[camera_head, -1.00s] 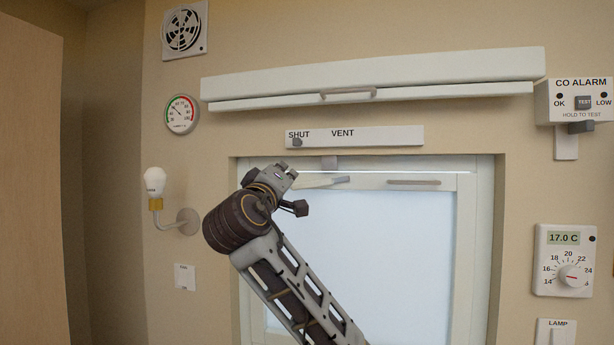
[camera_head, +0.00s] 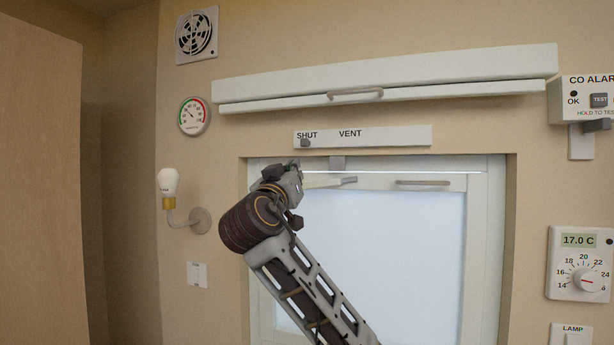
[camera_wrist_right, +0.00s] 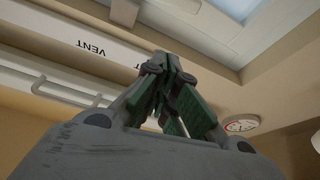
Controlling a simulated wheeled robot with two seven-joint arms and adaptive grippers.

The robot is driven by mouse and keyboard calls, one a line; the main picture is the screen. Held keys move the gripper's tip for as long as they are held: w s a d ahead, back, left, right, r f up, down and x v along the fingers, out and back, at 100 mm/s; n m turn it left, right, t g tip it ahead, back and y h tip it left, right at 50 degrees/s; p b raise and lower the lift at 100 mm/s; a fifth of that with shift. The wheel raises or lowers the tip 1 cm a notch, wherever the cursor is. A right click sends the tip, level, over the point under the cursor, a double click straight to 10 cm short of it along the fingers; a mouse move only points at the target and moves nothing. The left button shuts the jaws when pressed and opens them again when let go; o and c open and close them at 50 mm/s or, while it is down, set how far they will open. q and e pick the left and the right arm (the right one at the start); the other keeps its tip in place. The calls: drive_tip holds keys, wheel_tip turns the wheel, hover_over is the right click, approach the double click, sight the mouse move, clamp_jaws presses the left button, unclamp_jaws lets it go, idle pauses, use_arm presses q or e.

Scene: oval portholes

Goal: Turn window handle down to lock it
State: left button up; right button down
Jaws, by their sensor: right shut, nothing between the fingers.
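The white window (camera_head: 388,270) sits in a recess in the wall. On its top rail is a lever handle (camera_head: 330,182), pale with a grey tip. It lies about level, pointing right; its left end is hidden behind or beside my right gripper. My right gripper (camera_head: 293,168) is shut and empty in front of the window's top left corner. In the right wrist view its fingers (camera_wrist_right: 166,68) are together with nothing between them. I cannot tell whether it touches the handle. My left gripper is not in view.
A fixed pull bar (camera_head: 423,183) is right of the handle. Above is a SHUT/VENT strip (camera_head: 390,136) with its knob at SHUT, then a white blind housing (camera_head: 460,68). A lamp (camera_head: 168,184) juts out at left; a thermostat (camera_head: 581,263) is at right.

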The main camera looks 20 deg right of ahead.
sight(308, 155)
drive_tip(key=shift+w, duration=0.1)
drive_tip(key=p+x, duration=0.4)
drive_tip(key=x, duration=0.6)
drive_tip(key=shift+r, duration=0.15)
drive_tip(key=f, duration=0.1)
drive_tip(key=f+p, duration=0.1)
drive_tip(key=f, duration=0.2)
drive_tip(key=shift+s+d+f+p, duration=0.1)
drive_tip(key=shift+s+d+p, duration=0.15)
drive_tip(key=shift+p, duration=0.1)
